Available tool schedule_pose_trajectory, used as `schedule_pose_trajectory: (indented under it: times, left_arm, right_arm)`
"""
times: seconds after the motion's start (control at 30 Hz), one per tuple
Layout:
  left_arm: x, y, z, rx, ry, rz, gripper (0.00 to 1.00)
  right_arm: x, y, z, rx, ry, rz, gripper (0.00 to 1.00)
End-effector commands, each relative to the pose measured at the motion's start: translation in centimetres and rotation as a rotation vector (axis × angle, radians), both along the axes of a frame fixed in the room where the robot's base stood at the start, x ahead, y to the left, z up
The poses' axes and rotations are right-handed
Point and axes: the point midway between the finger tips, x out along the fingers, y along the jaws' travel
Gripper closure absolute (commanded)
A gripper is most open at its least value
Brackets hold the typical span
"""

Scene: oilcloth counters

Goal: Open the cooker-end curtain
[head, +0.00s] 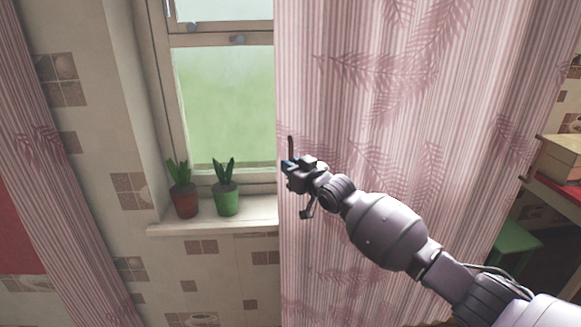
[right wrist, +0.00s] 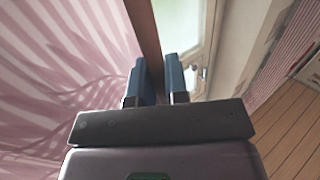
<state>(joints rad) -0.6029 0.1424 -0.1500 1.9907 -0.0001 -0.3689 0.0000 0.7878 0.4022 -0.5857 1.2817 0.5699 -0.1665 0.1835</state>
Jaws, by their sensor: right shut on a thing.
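A pink striped curtain with leaf prints (head: 400,110) hangs over the right part of the window. It also fills the left of the right wrist view (right wrist: 60,70). A narrow dark brown rod (head: 291,144) stands upright at its left edge, and shows in the right wrist view (right wrist: 145,30). My right gripper (head: 288,165) is at that edge, shut on the rod, with its blue fingers (right wrist: 158,80) on either side. A second pink curtain (head: 45,150) hangs at the far left. No cooker shows. My left gripper is not in view.
The window (head: 222,105) is uncovered between the curtains. A red pot (head: 185,203) and a green pot (head: 227,203) with plants stand on the sill (head: 205,226), left of my right gripper. A box (head: 560,158) and a green stool (head: 512,243) are at the right.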

Motion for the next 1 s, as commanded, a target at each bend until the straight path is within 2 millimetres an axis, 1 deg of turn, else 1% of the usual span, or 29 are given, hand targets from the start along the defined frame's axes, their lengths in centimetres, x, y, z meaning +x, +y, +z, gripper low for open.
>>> schedule_pose_trajectory:
  times: [0.03,0.07,0.1,0.13,0.43,0.57,0.67,1.0]
  left_arm:
    - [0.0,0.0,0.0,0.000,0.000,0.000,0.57]
    - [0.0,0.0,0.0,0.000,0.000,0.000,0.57]
    - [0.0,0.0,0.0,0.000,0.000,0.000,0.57]
    - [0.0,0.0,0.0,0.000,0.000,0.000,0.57]
    - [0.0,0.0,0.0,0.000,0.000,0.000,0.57]
    - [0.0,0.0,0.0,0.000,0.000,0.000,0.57]
    - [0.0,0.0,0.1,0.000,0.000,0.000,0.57]
    - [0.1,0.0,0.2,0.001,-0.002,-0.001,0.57]
  right_arm:
    - [0.0,0.0,-0.1,-0.001,0.001,0.000,1.00]
    - [0.0,0.0,-0.1,-0.001,0.001,0.000,0.84]
    - [0.0,0.0,-0.1,-0.001,0.001,0.000,0.78]
    - [0.0,0.0,0.0,-0.001,0.001,0.000,0.77]
    - [-0.1,0.0,0.0,-0.001,0.001,0.000,0.77]
    - [-0.7,-0.5,-0.1,0.001,0.001,0.000,0.77]
    - [-1.6,-1.1,-0.1,0.001,0.002,0.000,0.77]
    - [-6.0,-4.1,-0.1,0.000,0.002,-0.001,0.77]
